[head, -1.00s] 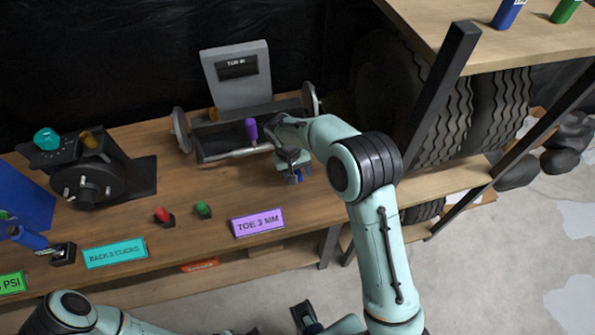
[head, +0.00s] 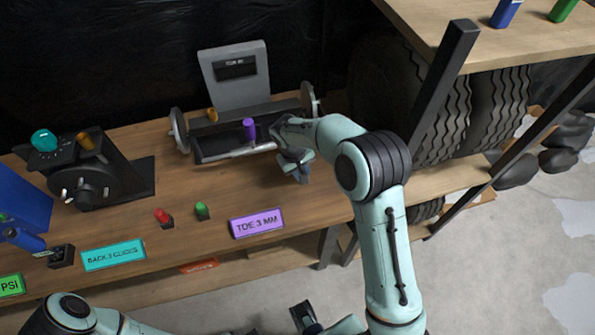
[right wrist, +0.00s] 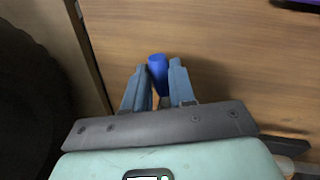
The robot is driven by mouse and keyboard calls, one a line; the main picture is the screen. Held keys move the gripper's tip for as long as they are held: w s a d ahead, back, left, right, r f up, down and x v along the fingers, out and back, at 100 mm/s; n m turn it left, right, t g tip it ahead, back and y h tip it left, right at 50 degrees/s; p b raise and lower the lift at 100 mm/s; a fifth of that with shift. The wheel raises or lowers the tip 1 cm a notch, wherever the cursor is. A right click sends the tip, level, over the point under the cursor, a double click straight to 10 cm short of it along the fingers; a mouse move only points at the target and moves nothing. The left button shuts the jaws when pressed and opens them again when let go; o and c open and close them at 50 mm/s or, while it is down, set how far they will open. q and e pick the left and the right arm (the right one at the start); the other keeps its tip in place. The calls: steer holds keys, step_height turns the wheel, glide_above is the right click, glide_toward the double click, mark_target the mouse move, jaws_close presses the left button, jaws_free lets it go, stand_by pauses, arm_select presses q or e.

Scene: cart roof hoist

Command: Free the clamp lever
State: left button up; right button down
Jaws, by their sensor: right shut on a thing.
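My right gripper (head: 302,176) is over the bench, just right of the toe rig (head: 236,75). In the right wrist view its fingers (right wrist: 160,88) are shut on a blue cylindrical piece (right wrist: 158,68), whose end sticks out past them. I cannot tell whether this piece is the clamp lever. The toe rig has a purple knob (head: 249,128) and a small amber knob (head: 212,115). The rig at the left has a teal knob (head: 45,139) and an amber one (head: 86,140). My left gripper (head: 306,318) is low at the bottom edge, its jaws unclear.
Red (head: 162,215) and green (head: 202,210) buttons sit near the bench's front edge, beside a purple "TOE 3 MM" sign (head: 256,223) and a teal sign (head: 114,254). Bare bench (head: 225,185) lies in front of the toe rig.

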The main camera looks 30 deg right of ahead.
steer(key=d+n, duration=0.2)
steer(key=n, duration=0.1)
steer(key=shift+w+d+n+t, duration=0.1)
steer(key=shift+d+n+t, duration=0.05)
steer(key=shift+n+t, duration=0.15)
steer(key=n, duration=0.1)
steer(key=d+n, duration=0.1)
steer(key=shift+w+d+r+n+t+p, duration=0.1)
steer(key=shift+w+d+n+t+p, duration=0.2)
steer(key=shift+n+p, duration=0.1)
steer(key=shift+w+d+n+y+p, duration=0.35)
steer(key=shift+d+n+p, duration=0.2)
steer(key=shift+n, duration=0.65)
arm_select(q)
steer(key=shift+w+r+p, duration=0.35)
steer(key=shift+w+r, duration=0.05)
steer(key=shift+r, duration=0.5)
steer(key=shift+w+r+p, duration=0.3)
steer(key=shift+w+r, duration=0.05)
steer(key=shift+r, duration=0.5)
arm_select(e)
steer(key=shift+w+d+n+t, duration=0.15)
steer(key=shift+w+d+n, duration=0.15)
steer(key=shift+n, duration=0.4)
steer(key=shift+w+d+n+t, duration=0.2)
steer(key=shift+w+n, duration=0.15)
steer(key=shift+n, duration=0.35)
steer(key=c, duration=0.9)
jaws_free()
